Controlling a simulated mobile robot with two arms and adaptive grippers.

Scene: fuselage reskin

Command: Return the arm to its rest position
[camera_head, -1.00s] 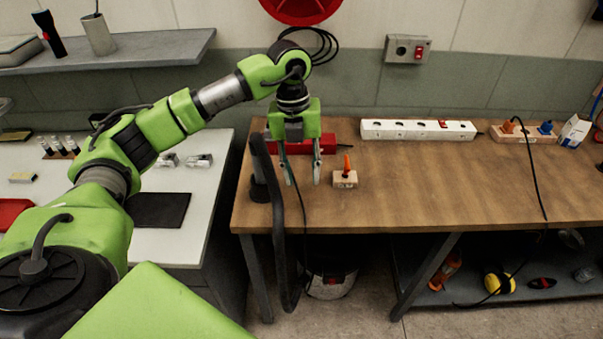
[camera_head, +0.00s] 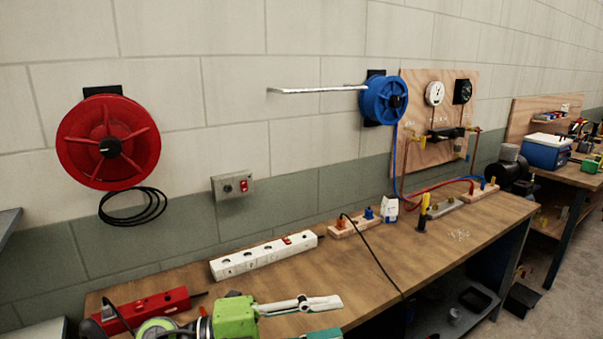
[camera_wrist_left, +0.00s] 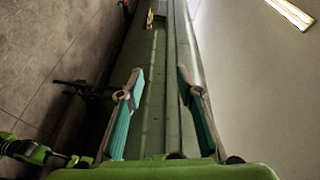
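My left gripper (camera_head: 336,317) shows at the bottom edge of the head view, above the left part of the wooden workbench (camera_head: 400,262). One grey finger points right and only part of the other, teal finger shows. In the left wrist view my left gripper (camera_wrist_left: 160,85) has its two teal-padded fingers well apart with nothing between them. Most of the left arm is outside the head view. My right gripper is not seen in either view.
On the workbench are a red power strip (camera_head: 145,309), a white power strip (camera_head: 264,256) and a wooden socket block (camera_head: 352,226) with a black cable. A red hose reel (camera_head: 90,150) and blue reel (camera_head: 380,100) hang on the wall. Bare floor (camera_head: 570,290) shows at right.

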